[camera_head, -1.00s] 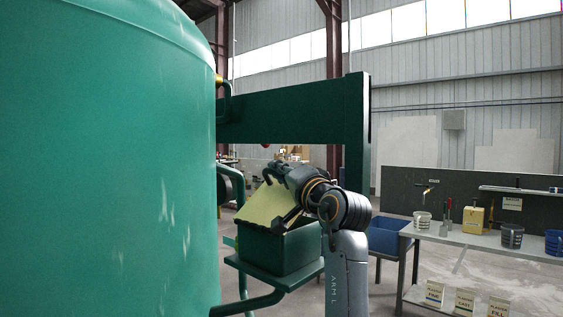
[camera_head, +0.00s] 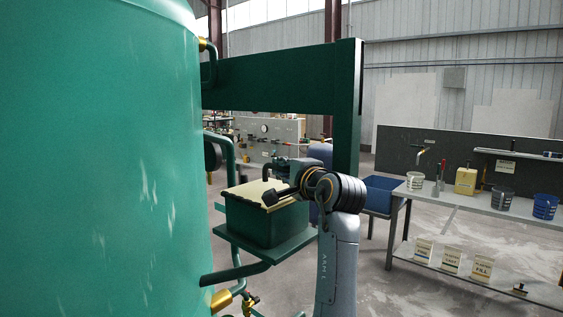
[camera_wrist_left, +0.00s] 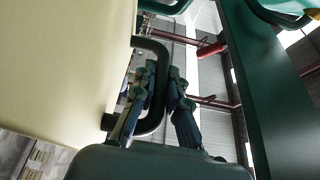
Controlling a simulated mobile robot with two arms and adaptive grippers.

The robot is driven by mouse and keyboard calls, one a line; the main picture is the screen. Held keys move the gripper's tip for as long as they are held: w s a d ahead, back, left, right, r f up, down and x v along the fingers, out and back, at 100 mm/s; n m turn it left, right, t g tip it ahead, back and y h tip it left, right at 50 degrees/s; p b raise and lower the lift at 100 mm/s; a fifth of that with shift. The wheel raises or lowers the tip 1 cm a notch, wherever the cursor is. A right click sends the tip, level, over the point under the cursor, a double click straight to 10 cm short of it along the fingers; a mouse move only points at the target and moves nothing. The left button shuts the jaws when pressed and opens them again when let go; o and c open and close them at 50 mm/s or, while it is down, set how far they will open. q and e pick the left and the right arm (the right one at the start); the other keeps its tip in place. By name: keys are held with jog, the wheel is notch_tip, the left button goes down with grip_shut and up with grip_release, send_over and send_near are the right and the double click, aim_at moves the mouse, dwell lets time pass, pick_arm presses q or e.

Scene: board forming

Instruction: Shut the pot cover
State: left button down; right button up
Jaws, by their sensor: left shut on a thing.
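The pot is a dark green box (camera_head: 255,226) on a green shelf beside the big green tank. Its pale yellow cover (camera_head: 243,191) lies nearly flat over the top; whether it is fully seated, I cannot tell. In the left wrist view the cover (camera_wrist_left: 60,70) fills the left side, with its dark curved handle (camera_wrist_left: 150,43) standing out from it. My left gripper (camera_wrist_left: 163,82) is shut on that handle. In the head view the left gripper (camera_head: 277,172) is over the cover's right side, partly hiding it. My right gripper is in neither view.
The green tank (camera_head: 100,160) fills the left side. A green beam and post (camera_head: 345,120) stand behind the pot. A blue bin (camera_head: 382,194) and a workbench (camera_head: 470,205) with cups and a yellow can are at the right.

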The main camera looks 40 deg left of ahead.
pick_arm(q)
jog(key=c, duration=1.4)
grip_release()
jog(key=shift+a, duration=0.1)
jog(key=shift+c, duration=0.2)
jog(key=shift+o, duration=0.5)
jog(key=shift+s+a, duration=0.1)
jog(key=shift+a, duration=0.05)
